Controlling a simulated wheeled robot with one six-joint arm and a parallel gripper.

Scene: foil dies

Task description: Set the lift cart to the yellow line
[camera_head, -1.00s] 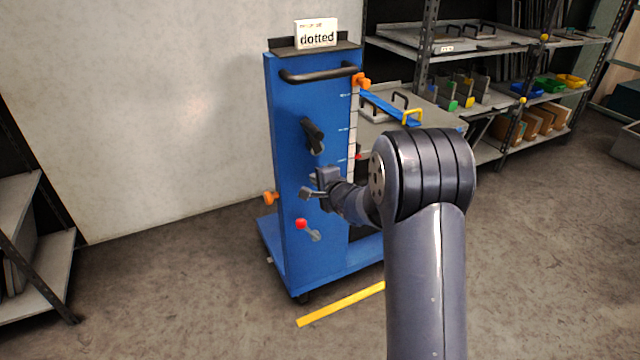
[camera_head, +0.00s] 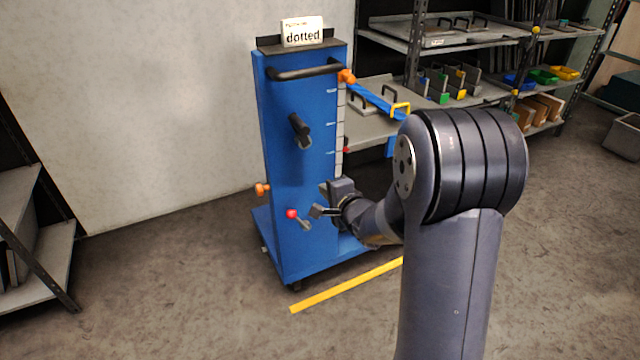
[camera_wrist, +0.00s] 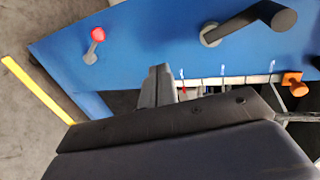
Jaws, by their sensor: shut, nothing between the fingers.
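The blue lift cart (camera_head: 285,180) stands upright with a black push bar (camera_head: 304,70) near its top and a black crank handle (camera_head: 300,131) on its face. A red-knobbed lever (camera_head: 297,217) sits low on the face. The cart's front corner is close to the yellow line (camera_head: 345,286) on the floor. My gripper (camera_head: 322,200) is shut and empty, just right of the red-knobbed lever and apart from it. In the wrist view my shut fingers (camera_wrist: 158,85) point at the blue face, with the red lever (camera_wrist: 95,45) up left and the crank (camera_wrist: 240,27) up right.
A card reading "dotted" (camera_head: 302,31) stands on the cart's top. Orange knobs show at the cart's left side (camera_head: 262,190) and upper right (camera_head: 347,76). Shelving with bins (camera_head: 480,75) stands behind right, another shelf (camera_head: 35,245) at left. The floor in front is open.

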